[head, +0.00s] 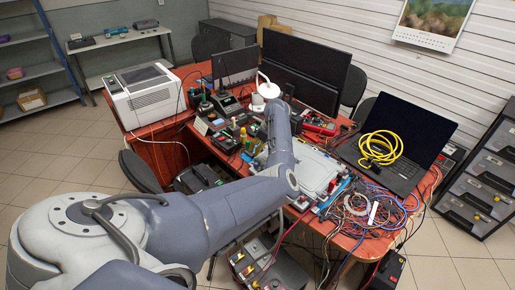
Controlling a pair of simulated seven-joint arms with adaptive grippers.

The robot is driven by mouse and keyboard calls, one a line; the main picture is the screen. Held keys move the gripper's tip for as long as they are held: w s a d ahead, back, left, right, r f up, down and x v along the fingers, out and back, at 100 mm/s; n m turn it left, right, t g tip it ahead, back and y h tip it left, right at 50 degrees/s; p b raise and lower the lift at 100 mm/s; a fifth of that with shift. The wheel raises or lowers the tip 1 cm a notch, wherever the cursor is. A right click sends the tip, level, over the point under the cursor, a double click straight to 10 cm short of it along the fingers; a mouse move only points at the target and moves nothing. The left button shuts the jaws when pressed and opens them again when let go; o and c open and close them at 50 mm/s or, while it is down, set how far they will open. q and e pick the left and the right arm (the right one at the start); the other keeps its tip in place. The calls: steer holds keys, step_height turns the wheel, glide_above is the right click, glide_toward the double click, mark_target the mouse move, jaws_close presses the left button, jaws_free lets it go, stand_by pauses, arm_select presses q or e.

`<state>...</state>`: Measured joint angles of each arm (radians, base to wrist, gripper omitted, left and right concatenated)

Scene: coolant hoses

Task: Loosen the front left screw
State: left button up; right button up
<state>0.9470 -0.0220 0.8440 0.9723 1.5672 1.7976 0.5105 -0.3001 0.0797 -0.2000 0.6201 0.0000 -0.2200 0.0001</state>
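A light grey flat unit with blue edges (318,172) lies on the red-brown table, partly hidden behind my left arm. I cannot make out the front left screw or any coolant hose on it at this size. My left arm comes in from the lower left, bends over the table's front and reaches toward the back. My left gripper (286,91) is at its far end, small and dark, close to a white lamp and well beyond the grey unit. I cannot see whether its fingers are open or shut. My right gripper is not in view.
Tangled coloured wires (368,212) lie right of the unit. A laptop (408,130) with a coiled yellow cable (380,148) stands behind them. Monitors (303,70) and a white lamp (268,88) are at the back, a printer (147,95) at left. Tools and bottles crowd the table.

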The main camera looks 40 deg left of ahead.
arm_select(q)
steer(key=v, duration=1.2)
steer(key=shift+a, duration=0.1)
stand_by(0.4)
